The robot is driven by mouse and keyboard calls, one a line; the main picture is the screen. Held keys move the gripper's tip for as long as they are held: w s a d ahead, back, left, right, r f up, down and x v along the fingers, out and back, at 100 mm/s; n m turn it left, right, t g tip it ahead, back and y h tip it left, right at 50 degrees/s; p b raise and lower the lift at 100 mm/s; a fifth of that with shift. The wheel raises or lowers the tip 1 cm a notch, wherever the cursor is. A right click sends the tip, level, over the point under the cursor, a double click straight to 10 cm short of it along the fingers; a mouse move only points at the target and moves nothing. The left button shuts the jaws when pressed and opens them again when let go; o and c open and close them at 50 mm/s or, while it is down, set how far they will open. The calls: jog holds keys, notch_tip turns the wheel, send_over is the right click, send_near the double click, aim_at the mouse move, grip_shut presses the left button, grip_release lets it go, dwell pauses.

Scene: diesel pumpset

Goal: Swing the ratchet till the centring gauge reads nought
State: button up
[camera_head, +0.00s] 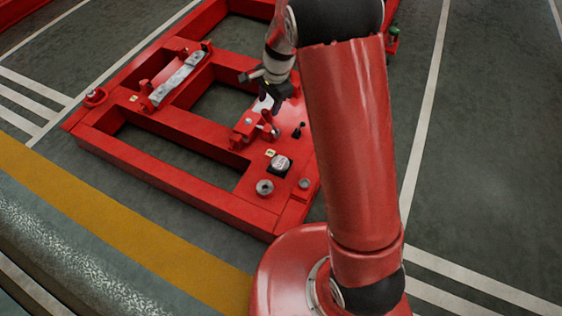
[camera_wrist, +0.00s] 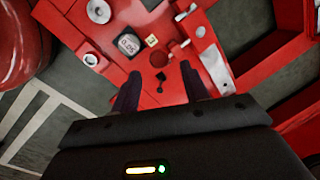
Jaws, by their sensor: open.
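The centring gauge (camera_head: 281,163) is a small dark-framed unit with a pale round face on the red frame's near right corner. It also shows in the wrist view (camera_wrist: 128,46), with digits too small to read surely. A small black piece with a short handle (camera_head: 298,130), perhaps the ratchet, stands farther back on the same beam. In the wrist view this black piece (camera_wrist: 160,80) appears between my fingertips, apart from them. My gripper (camera_head: 258,86) is open and empty above the frame; its two dark fingers also show in the wrist view (camera_wrist: 160,74).
The red frame (camera_head: 180,195) has open bays. A red bracket with a bolt (camera_head: 262,127) stands near the gauge. A metal ring (camera_head: 265,187) and a small round fitting (camera_head: 305,183) sit at the near corner. A grey metal bar (camera_head: 180,80) lies across the far-left blocks.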

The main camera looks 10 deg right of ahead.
aim_at(268, 116)
dwell(0.4)
jog(key=shift+w+a+f+n+b, duration=0.2)
jog(key=shift+a+f+n+b, duration=0.05)
jog(key=shift+n+b, duration=0.4)
jog(key=shift+w+d+n+g+h+b, duration=0.1)
jog(key=shift+w+n+g+h+b, duration=0.25)
jog(key=shift+n+h, duration=0.45)
notch_tip(268, 116, down, 7)
jog(key=shift+w+f+b, duration=0.1)
jog(key=shift+f+b, duration=0.05)
jog(key=shift+b, duration=0.3)
jog(key=shift+c, duration=0.2)
grip_shut()
